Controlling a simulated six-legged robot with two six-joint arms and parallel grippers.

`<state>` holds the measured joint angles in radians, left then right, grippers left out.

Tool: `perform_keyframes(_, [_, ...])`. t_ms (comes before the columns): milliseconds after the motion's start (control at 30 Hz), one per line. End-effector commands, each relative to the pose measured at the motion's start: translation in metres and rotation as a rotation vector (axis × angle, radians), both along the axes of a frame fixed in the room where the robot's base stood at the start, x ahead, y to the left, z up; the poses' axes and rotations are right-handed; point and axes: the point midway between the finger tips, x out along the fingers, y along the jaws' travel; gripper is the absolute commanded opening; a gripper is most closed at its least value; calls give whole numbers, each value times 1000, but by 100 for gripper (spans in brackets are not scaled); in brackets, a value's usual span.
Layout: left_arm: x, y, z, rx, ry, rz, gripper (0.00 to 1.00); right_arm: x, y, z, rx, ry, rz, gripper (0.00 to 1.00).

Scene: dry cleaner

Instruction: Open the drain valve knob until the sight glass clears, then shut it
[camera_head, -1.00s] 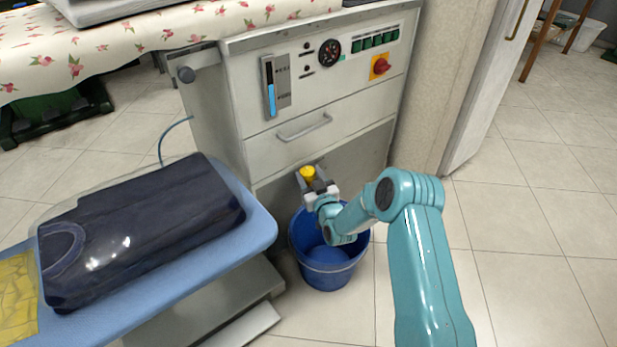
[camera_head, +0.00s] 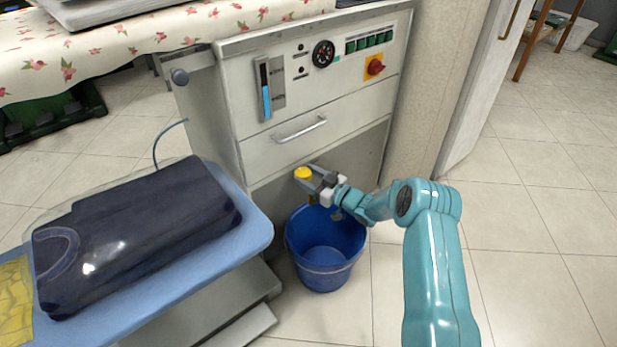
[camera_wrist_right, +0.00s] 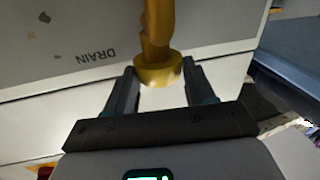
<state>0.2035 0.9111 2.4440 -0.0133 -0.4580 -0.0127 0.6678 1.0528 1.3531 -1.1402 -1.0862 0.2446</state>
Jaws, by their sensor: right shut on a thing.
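The yellow drain valve knob (camera_head: 303,173) sits low on the front of the grey machine, under its drawer. My right gripper (camera_head: 309,179) reaches it from the right and is shut on it. In the right wrist view the two dark fingers stand either side of the round yellow knob (camera_wrist_right: 158,72), with a brass-coloured stem above it and the word DRAIN on the panel behind. The sight glass (camera_head: 265,90) is on the machine's upper left panel; blue liquid fills about its lower half. My left gripper is not in view.
A blue bucket (camera_head: 325,258) stands on the floor below the valve. A blue ironing board (camera_head: 255,228) with a dark bagged garment (camera_head: 135,230) is at left. The drawer handle (camera_head: 300,130) juts out above the knob. The tiled floor at right is clear.

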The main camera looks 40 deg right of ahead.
Motion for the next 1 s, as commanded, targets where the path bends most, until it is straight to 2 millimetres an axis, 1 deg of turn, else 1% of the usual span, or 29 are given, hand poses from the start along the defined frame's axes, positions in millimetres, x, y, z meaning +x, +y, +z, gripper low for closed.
perform_keyframes(300, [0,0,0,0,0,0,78,0,-1,1,-1,-3,-1,23])
perform_keyframes(333, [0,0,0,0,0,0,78,0,-1,1,-1,-3,-1,57])
perform_keyframes(367, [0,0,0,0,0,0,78,0,-1,1,-1,-3,-1,67])
perform_keyframes(400, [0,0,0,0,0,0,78,0,-1,1,-2,-2,-1,79])
perform_keyframes(767, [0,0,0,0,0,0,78,0,0,0,1,-1,-10,79])
perform_keyframes(867, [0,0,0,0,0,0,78,0,2,1,5,-3,-46,79])
perform_keyframes(1000, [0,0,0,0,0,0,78,0,6,1,6,-2,-144,79])
